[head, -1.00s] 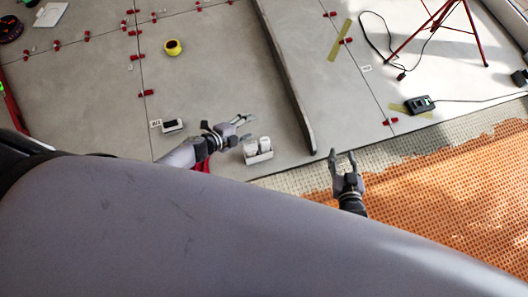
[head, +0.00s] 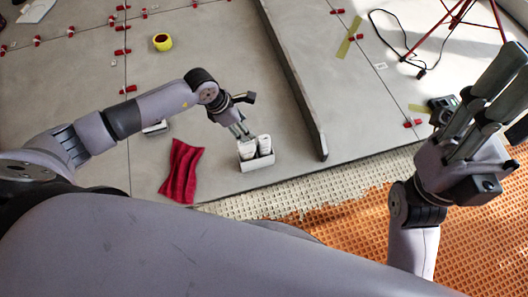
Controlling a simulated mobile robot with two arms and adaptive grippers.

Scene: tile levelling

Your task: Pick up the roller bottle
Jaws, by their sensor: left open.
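Two white bottles stand side by side in a small white holder (head: 257,163) on the grey tile floor, left of the long bar. The left bottle (head: 246,149) is partly covered by my gripper, and the right bottle (head: 265,144) stands clear. I cannot tell from their look which is the roller bottle. My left gripper (head: 241,132) is open and points down at the top of the left bottle, its fingertips at or very near it; contact cannot be made out. My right gripper (head: 505,85) is raised at the right, close to the camera, fingers apart and empty.
A red cloth (head: 182,171) lies left of the holder. A long grey bar (head: 290,75) runs along the tiles to its right. Orange matting (head: 350,225) covers the floor in front.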

